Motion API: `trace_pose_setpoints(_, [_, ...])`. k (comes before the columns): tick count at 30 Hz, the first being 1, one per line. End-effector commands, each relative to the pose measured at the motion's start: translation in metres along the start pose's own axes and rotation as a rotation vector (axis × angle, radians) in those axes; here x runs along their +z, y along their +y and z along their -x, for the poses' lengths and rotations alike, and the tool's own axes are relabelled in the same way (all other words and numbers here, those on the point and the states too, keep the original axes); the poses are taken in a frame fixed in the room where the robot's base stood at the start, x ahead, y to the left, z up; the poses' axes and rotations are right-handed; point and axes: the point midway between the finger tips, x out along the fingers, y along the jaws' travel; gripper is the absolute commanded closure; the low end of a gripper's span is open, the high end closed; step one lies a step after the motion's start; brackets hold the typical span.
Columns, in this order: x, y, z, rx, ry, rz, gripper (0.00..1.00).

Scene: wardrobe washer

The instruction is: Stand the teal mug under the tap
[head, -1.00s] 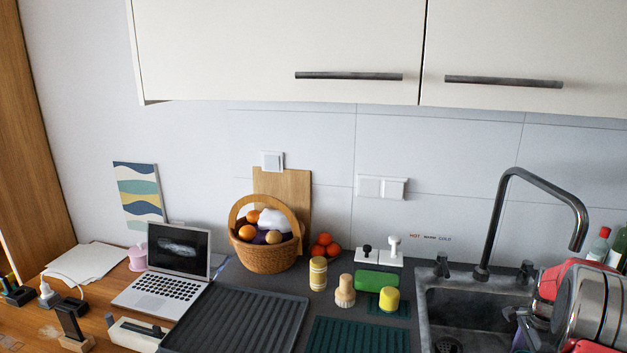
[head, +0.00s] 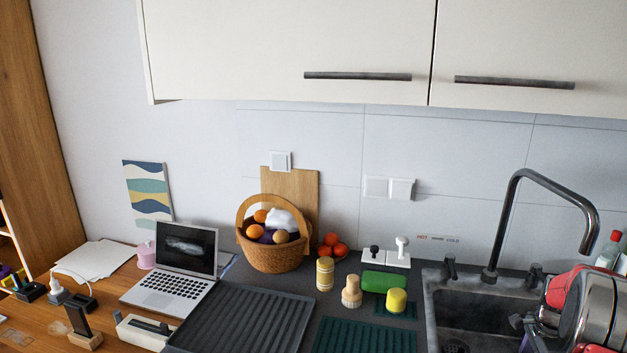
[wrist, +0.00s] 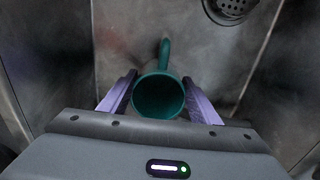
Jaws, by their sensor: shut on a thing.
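The teal mug (wrist: 160,96) is between the two purple fingers of my gripper (wrist: 160,104) in the wrist view. My gripper is shut on it. Its open mouth faces the camera and its handle points to the top of the picture. Metal sink walls and floor surround it, and a drain (wrist: 232,8) shows at the upper right. I cannot tell if the mug touches the sink floor. In the head view the tap (head: 517,185) arches over the sink (head: 432,310) at the right.
My arm covers the right side of the sink in the head view. A dark drying tray (head: 250,320) lies further left. Bottles (head: 609,250) stand at the far right.

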Motion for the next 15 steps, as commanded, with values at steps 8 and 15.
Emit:
trace_pose_setpoints(8, [-0.0001,-0.0002,-0.0017,0.000,0.000,0.000,0.35])
trace_pose_setpoints(15, [-0.0001,0.0000,-0.0020,0.000,0.000,0.000,0.21])
